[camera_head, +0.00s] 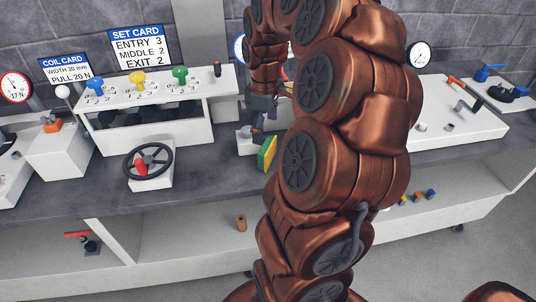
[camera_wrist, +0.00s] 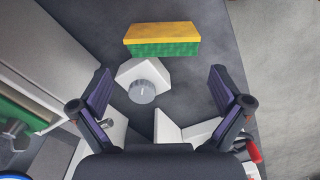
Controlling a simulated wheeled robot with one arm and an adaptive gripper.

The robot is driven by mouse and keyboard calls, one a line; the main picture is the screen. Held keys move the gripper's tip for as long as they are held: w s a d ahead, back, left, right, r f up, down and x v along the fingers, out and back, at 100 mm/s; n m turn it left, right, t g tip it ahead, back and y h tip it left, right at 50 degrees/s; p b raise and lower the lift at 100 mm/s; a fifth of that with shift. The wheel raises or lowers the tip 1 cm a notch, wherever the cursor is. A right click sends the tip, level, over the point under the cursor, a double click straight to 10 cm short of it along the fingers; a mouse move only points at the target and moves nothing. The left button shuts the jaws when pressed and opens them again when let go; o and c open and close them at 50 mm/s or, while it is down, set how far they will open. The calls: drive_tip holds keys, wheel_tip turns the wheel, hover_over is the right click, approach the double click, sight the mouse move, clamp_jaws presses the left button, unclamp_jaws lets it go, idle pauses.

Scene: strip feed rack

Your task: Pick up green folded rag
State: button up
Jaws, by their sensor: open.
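A two-tone block, green on one side and yellow on the other (camera_head: 267,152), stands near the bench's front edge in the head view. It looks more like a sponge than a folded rag, and I see no other clear rag. In the wrist view the block (camera_wrist: 161,40) lies above the fingers, yellow face up, green side toward me.
A white block with a grey knob (camera_wrist: 142,92) sits between the fingers and the green-yellow block. A handwheel with a red grip (camera_head: 150,163) stands to the left. The white rack with coloured knobs (camera_head: 150,100) is behind. Bare bench (camera_head: 210,185) lies in front.

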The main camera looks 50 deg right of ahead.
sight(268, 145)
drive_tip(key=shift+s+f+p, duration=0.25)
drive_tip(key=shift+f+p, duration=0.05)
drive_tip(key=shift+f, duration=1)
drive_tip(key=shift+s+f+p, duration=0.2)
drive_tip(key=shift+f+p, duration=0.05)
drive_tip(key=shift+f, duration=1.55)
drive_tip(key=c, duration=0.7)
drive_tip(key=shift+r, duration=0.15)
